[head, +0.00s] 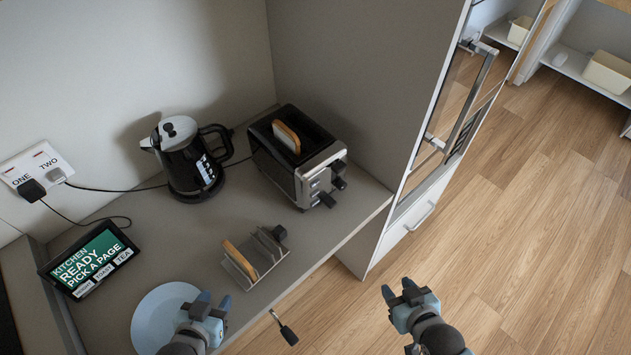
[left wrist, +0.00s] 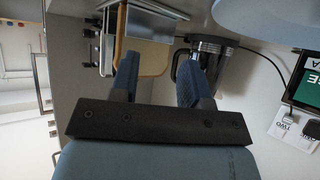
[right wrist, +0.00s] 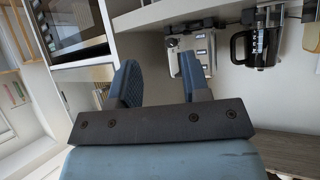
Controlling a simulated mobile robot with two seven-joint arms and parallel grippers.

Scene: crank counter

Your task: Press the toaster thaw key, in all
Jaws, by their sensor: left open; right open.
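The black and silver toaster (head: 287,170) stands at the back right of the counter, with a slice of bread in one slot. Its silver front carries a column of small keys (head: 316,184) and black levers; I cannot read which key is thaw. The toaster also shows in the right wrist view (right wrist: 196,62), between and beyond the fingers. My left gripper (head: 207,306) is open and empty above the blue plate, well apart from the toaster. My right gripper (head: 409,291) is open and empty in front of the counter, over the floor, also apart from the toaster.
A toast rack (head: 256,258) with bread stands in front of the toaster. A kettle (head: 186,158) is to its left. A tablet (head: 90,260) and a blue plate (head: 152,312) are at the left. A tall cabinet (head: 385,120) bounds the right; a crank handle (head: 286,330) juts from the counter front.

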